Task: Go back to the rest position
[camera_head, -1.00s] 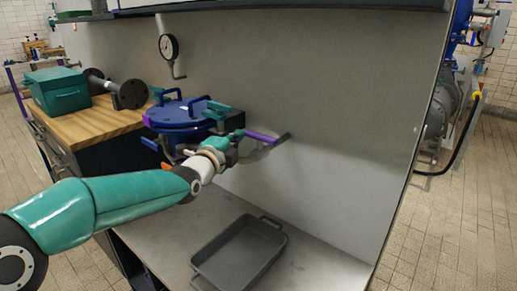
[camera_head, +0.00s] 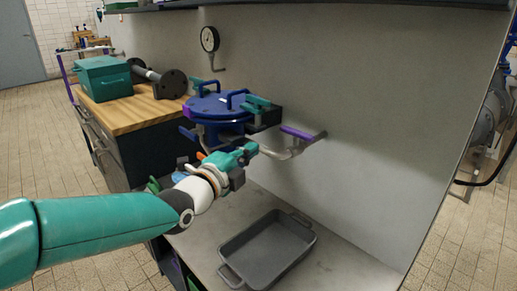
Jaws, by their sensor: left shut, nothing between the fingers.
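My left gripper (camera_head: 247,150) is at the end of my teal and white left arm, which comes in from the left. It is shut and empty. It is in front of the lower part of a blue round lidded vessel (camera_head: 217,106) fixed at the wall. A bent metal pipe with a purple lever handle (camera_head: 297,133) is just to its right; I cannot tell whether the two touch. My right gripper is not in view.
A grey tray (camera_head: 226,272) rests on the low pale counter below my left gripper. A wooden worktop (camera_head: 128,116) at left holds a teal box (camera_head: 104,84) and a dark flanged pipe piece (camera_head: 169,83). A gauge (camera_head: 210,39) hangs on the wall. Tiled floor is open at left.

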